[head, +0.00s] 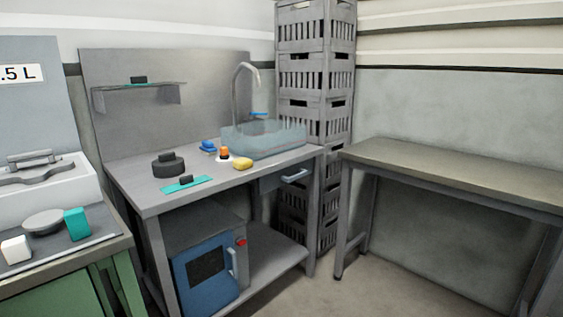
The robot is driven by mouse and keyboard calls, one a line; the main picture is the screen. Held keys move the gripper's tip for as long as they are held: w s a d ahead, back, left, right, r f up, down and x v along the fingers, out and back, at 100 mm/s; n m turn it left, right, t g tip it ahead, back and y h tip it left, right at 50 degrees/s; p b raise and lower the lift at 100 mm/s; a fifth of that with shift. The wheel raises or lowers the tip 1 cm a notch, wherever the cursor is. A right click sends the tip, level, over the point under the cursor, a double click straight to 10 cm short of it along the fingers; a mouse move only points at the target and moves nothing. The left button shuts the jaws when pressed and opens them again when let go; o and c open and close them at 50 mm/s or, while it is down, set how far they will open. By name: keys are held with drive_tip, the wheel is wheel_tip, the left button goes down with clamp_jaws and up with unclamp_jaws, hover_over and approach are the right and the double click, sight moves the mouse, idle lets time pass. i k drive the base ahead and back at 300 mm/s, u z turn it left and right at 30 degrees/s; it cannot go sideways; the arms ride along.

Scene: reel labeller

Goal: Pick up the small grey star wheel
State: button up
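No part clearly reads as a small grey star wheel at this size. A dark grey round part (168,166) with a raised block on top sits on the middle workbench. A small dark part (187,180) lies on a teal mat (203,180) in front of it. Another small dark part (138,79) sits on the wall shelf (103,98). I cannot tell whether any of these is the star wheel. My gripper is not in view.
The middle workbench (135,192) also holds a blue item (208,146), an orange-and-white item (224,153), a yellow item (243,163) and a clear basin (275,143) under a tap. Stacked crates (313,70) stand behind. The right table (450,168) is bare.

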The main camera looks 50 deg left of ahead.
sight(28, 174)
drive_tip(key=u, duration=3.65)
drive_tip(key=i, duration=1)
